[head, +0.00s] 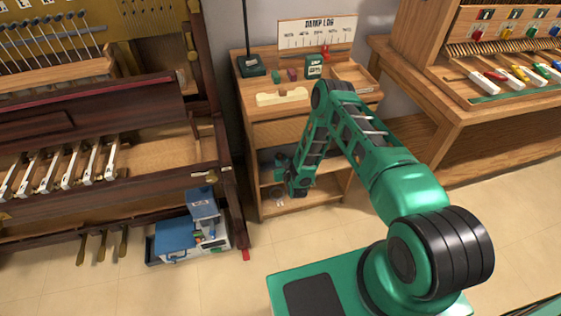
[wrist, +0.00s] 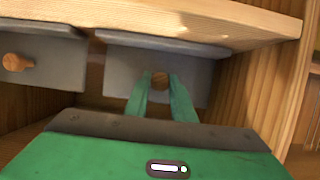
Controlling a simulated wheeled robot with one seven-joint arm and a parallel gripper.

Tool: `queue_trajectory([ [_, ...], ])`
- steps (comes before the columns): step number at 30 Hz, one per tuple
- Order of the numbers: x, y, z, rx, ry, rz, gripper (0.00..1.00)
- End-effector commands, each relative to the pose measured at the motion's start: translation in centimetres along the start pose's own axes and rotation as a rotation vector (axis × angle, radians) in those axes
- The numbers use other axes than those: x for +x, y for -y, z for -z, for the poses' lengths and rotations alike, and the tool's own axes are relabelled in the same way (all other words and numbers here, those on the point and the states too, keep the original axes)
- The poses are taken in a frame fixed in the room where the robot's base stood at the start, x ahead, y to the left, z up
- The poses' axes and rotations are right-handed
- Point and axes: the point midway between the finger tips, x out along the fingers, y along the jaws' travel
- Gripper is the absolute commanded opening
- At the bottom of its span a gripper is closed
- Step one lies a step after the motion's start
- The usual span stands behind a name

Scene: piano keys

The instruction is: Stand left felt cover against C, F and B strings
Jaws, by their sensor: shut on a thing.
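In the wrist view my gripper (wrist: 159,84) is shut on a round wooden knob (wrist: 160,77) on a grey panel (wrist: 203,75), which looks like a felt cover. A second grey panel (wrist: 50,62) with its own wooden knob (wrist: 17,62) is to the left, untouched. Both sit just under a wooden board. In the head view my gripper (head: 296,187) reaches into the lower shelf of the wooden cabinet, and the panels cannot be made out there. At the left is an open piano with strings (head: 55,40); I cannot read note letters on them.
A bench with coloured keys (head: 497,76) stands at right. The cabinet's side wall (wrist: 285,85) is close to my gripper.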

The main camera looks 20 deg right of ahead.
Motion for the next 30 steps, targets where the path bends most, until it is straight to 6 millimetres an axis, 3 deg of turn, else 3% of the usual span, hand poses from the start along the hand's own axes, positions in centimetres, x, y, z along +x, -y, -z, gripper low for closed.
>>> queue_trajectory([
  [18, -0.9, 0.0, 2.7, 0.001, -0.002, 0.0, 0.0],
  [30, -1.0, 0.1, 2.8, 0.0, -0.001, 0.002, 0.0],
])
